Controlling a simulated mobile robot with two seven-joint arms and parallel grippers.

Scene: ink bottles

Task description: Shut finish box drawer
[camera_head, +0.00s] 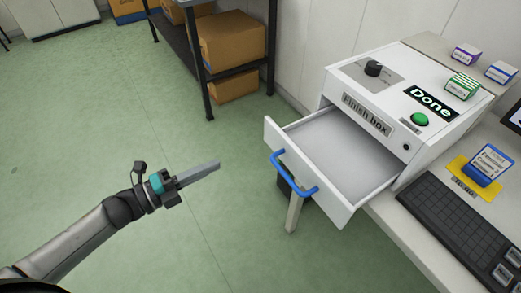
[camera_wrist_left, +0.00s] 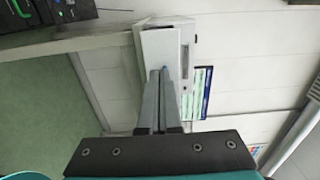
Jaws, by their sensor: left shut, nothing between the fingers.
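The finish box (camera_head: 375,110) is a white cabinet on the table at the right, with a "Finish box" label and a green button. Its drawer (camera_head: 330,150) is pulled well out towards me and looks empty. The drawer has a blue handle (camera_head: 293,178) on its front. My left gripper (camera_head: 217,164) is shut and empty, in the air to the left of the drawer front and apart from it. In the left wrist view its shut fingers (camera_wrist_left: 161,75) overlap a white box shape; I cannot tell which part of the box this is. My right gripper is not in view.
A black keyboard (camera_head: 456,232) and a yellow mat (camera_head: 478,182) with a blue-white box lie right of the drawer. Small boxes (camera_head: 465,54) stand beside and on the finish box. A dark shelf with cardboard boxes (camera_head: 232,42) stands behind. Green floor at the left is clear.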

